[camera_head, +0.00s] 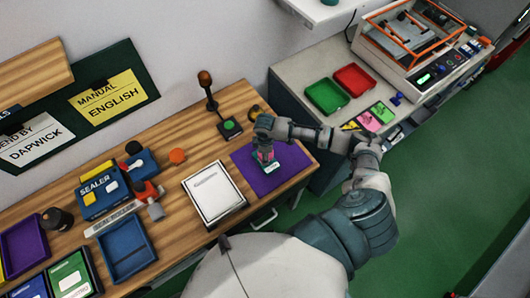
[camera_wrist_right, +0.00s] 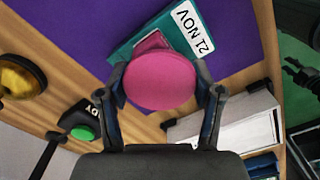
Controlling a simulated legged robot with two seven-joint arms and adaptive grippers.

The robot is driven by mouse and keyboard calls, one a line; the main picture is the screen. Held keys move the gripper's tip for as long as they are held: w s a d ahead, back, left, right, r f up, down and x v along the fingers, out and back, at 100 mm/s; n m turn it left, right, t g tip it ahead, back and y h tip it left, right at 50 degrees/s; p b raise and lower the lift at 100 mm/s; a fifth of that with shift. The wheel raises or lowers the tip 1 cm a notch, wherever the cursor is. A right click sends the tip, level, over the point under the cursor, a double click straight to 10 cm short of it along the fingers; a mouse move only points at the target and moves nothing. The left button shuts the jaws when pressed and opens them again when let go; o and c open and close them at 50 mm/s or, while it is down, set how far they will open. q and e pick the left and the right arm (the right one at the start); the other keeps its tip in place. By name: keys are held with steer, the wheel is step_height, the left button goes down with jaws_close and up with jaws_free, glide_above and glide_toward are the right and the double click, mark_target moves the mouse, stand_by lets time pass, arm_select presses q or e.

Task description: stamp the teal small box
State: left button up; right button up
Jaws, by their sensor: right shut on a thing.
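The teal small box (camera_head: 271,169) lies on the purple mat (camera_head: 290,163) at the right of the wooden bench. In the right wrist view the box (camera_wrist_right: 127,47) carries a white label reading "21 NOV" (camera_wrist_right: 190,28). My right gripper (camera_head: 264,148) is shut on a pink stamp with a round top (camera_wrist_right: 160,82). It holds the stamp directly over the box. The stamp's lower part hides some of the box, and I cannot tell whether they touch. A dark jointed part (camera_wrist_right: 300,78) at the right wrist view's right edge may be my left gripper; its fingers are unclear.
A white notebook (camera_head: 213,193) lies left of the mat, and a green button (camera_head: 230,127) stands behind. A blue sealer (camera_head: 103,193) and trays (camera_head: 126,249) fill the bench's left. Green (camera_head: 327,96) and red (camera_head: 354,79) trays sit on the far bench.

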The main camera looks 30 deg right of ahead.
steer(key=shift+w+r+p, duration=0.1)
steer(key=shift+r+p, duration=2.4)
steer(key=shift+p, duration=0.15)
steer(key=shift+r, duration=1)
